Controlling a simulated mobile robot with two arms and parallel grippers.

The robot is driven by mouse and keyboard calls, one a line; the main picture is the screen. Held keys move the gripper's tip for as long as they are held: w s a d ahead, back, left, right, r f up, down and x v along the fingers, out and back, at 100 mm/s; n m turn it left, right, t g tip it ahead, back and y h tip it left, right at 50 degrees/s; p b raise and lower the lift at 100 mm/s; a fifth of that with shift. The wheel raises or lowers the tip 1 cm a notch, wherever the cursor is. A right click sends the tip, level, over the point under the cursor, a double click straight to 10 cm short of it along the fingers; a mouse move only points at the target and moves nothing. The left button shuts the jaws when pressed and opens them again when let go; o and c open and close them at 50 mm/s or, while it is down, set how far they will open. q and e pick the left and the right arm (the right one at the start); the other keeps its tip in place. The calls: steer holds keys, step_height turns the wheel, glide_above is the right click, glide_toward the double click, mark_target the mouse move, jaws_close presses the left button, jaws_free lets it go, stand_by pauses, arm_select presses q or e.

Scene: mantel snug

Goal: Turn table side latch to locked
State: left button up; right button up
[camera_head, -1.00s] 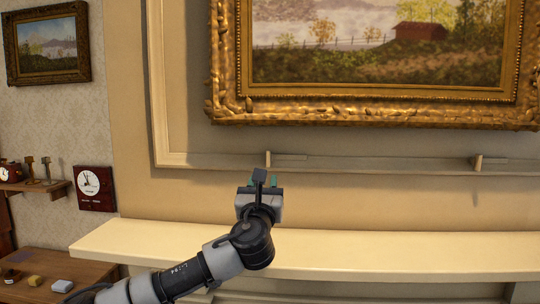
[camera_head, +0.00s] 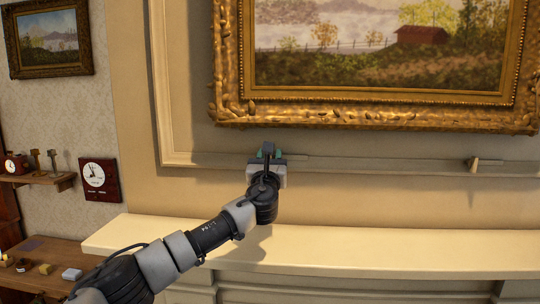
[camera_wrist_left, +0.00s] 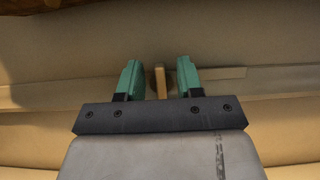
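Two small tan latches sit on the ledge strip below the large painting. The left latch (camera_wrist_left: 161,83) shows in the left wrist view as an upright tab between my left gripper's green fingers; in the head view it is hidden behind that gripper. My left gripper (camera_head: 268,155) is open, with a finger on each side of the tab and a gap visible on both sides. The left wrist view also shows the gripper (camera_wrist_left: 158,78). The right latch (camera_head: 473,164) stands upright, away from the gripper. My right gripper is not in view.
The gold-framed painting (camera_head: 376,110) hangs just above the ledge. A cream mantel shelf (camera_head: 370,253) runs below. At left are a dark red clock (camera_head: 98,179), a small wall shelf (camera_head: 40,181) and a wooden table (camera_head: 50,258) with small blocks.

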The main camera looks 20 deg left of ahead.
arm_select(q)
steer(key=shift+w, duration=0.1)
jaws_close()
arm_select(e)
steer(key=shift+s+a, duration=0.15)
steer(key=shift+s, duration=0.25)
arm_select(q)
steer(key=shift+f, duration=0.1)
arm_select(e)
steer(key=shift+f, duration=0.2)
